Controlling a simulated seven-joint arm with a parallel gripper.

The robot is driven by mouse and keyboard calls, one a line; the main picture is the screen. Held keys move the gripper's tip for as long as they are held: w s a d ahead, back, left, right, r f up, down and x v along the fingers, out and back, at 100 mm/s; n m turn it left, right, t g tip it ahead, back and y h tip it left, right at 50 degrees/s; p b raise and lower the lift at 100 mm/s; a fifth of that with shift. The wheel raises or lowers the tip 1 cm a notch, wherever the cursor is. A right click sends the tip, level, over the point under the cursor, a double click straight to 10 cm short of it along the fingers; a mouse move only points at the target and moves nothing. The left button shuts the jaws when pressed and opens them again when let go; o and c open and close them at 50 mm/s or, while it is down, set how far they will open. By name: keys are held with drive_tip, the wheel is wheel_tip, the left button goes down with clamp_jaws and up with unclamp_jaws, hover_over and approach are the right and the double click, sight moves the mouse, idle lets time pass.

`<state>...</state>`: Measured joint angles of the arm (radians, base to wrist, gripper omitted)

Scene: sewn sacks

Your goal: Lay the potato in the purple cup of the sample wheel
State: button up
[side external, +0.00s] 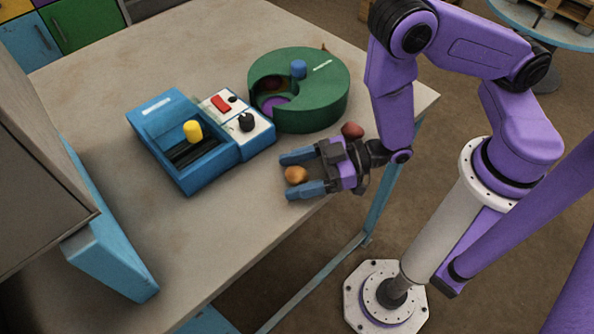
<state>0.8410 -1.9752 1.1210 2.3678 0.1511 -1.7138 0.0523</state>
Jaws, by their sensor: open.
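My gripper (287,176) is open near the table's right edge, its blue fingers pointing left. A yellow-brown lump that looks like the potato (296,175) is between the fingers, with a gap visible toward the upper finger; I cannot tell whether it touches the lower one. The sample wheel is a round green housing (322,98) with a blue knob (298,69) on top. Its cut-out faces left and shows part of a purple cup (273,103). A dark red-brown thing (270,83) shows behind that cup inside the cut-out.
A blue machine (160,118) with a yellow handle (193,131), red switch and black dial stands left of the wheel. A reddish round thing (352,130) lies just behind my gripper. A grey cabinet is at far left. The table's front is bare.

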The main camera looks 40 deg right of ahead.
drive_tip(key=v, duration=0.7)
drive_tip(key=shift+s+d, duration=0.15)
drive_tip(key=shift+d, duration=0.05)
